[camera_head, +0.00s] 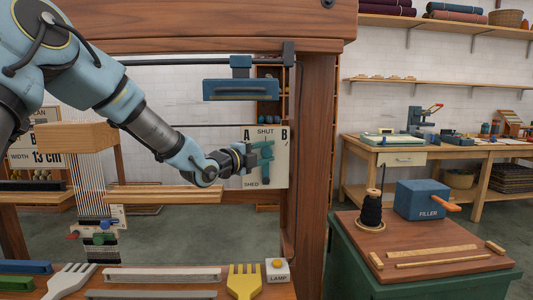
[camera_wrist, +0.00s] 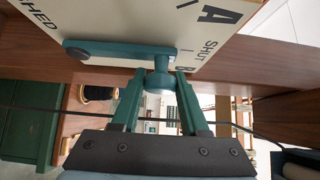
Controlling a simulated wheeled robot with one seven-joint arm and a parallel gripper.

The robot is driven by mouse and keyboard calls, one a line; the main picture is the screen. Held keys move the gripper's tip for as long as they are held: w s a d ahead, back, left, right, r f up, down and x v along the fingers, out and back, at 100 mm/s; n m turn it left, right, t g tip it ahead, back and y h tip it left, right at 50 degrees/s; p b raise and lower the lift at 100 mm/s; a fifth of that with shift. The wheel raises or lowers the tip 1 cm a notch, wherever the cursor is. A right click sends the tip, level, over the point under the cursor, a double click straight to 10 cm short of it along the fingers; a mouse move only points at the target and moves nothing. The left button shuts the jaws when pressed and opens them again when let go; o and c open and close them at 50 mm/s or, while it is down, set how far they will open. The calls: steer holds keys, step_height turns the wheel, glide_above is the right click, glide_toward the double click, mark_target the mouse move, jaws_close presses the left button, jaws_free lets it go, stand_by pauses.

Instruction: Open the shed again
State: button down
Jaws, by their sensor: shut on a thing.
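A cream shed plate (camera_head: 281,172) marked A, SHUT and B is fixed to the right side of the loom frame. It also shows in the wrist view (camera_wrist: 130,20). On it is a teal lever (camera_wrist: 110,50), which points up, roughly at the SHUT mark between A and B. My gripper (camera_head: 250,158) reaches the lever from the left. In the wrist view my gripper (camera_wrist: 160,88) has its two fingers closed on the lever's round teal knob (camera_wrist: 162,62). White warp threads (camera_head: 86,172) hang at the left of the loom; the gap between them is too small to tell.
A loom post (camera_head: 314,170) stands right beside the plate. A blue block (camera_head: 240,90) hangs above it. A yellow comb (camera_head: 244,282), a lamp button (camera_head: 278,271) and other tools lie along the front. At right, a side table (camera_head: 440,235) holds black yarn (camera_head: 371,212) and a blue filler box (camera_head: 421,200).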

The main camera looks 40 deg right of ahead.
steer(key=shift+s+d+f+m+y+b, duration=0.25)
steer(key=shift+s+d+m+y+b, duration=0.75)
steer(key=shift+d+m+y+b, duration=0.25)
steer(key=shift+s+d+f+m+t+y, duration=0.35)
steer(key=shift+s+d+m+y, duration=0.25)
steer(key=shift+y, duration=0.35)
steer(key=shift+f, duration=0.1)
steer(key=shift+c, duration=2.2)
jaws_free()
steer(key=v, duration=1)
steer(key=shift+a, duration=0.35)
